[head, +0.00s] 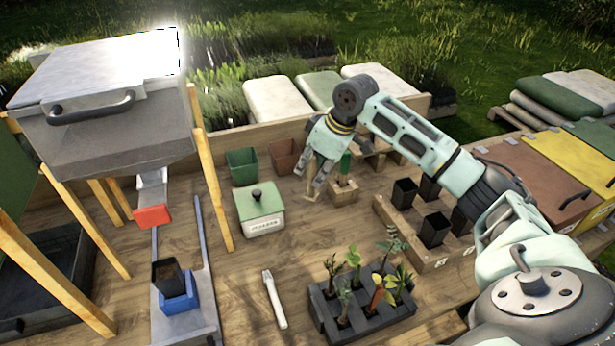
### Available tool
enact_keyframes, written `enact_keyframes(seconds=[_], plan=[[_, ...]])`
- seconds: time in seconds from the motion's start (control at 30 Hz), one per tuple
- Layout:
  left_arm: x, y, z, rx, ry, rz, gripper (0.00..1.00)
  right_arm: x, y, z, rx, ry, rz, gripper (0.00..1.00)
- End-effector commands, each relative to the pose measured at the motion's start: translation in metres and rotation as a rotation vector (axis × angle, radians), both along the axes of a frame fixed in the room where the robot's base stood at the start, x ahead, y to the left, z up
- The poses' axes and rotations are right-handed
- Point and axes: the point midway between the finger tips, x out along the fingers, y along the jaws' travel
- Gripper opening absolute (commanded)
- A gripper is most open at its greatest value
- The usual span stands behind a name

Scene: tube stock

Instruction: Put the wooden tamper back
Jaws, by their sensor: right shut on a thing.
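My right gripper (313,176) reaches in from the right and is shut on the wooden tamper (310,191). The tamper hangs down from the fingers with its wider end low, at or just above the bench; I cannot tell whether it touches. A small wooden block holder (343,193) stands just right of the tamper. A green-handled tool (346,162) stands upright in it. The fingers hide the upper part of the tamper. My left gripper is not in view.
A green lidded box (262,228), green pot (243,163) and brown pot (285,157) stand left of the gripper. Black pots (434,229) sit at right in a wooden tray (416,252). A hopper (115,120) stands at left.

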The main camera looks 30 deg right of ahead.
Motion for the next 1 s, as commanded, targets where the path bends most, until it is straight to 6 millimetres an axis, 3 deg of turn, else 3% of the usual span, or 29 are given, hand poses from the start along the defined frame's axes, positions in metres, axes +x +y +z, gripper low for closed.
enact_keyframes(seconds=[0.1, 0.23, 0.6, 0.97, 1.0], plan=[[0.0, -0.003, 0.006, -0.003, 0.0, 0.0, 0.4, 0.017, 0.0, -0.008, 0.002, -0.001, -0.001, 0.0], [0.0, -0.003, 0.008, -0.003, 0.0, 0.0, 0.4, 0.026, 0.0, -0.014, 0.001, -0.002, 0.0, 0.0], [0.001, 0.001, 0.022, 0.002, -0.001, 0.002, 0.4, 0.026, -0.001, -0.055, -0.001, 0.0, 0.0, 0.0], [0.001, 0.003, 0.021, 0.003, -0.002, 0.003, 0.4, 0.026, -0.001, -0.059, -0.001, -0.001, 0.001, 0.0], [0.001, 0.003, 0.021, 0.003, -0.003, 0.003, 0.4, 0.026, -0.001, -0.059, -0.001, -0.001, 0.001, 0.21]])
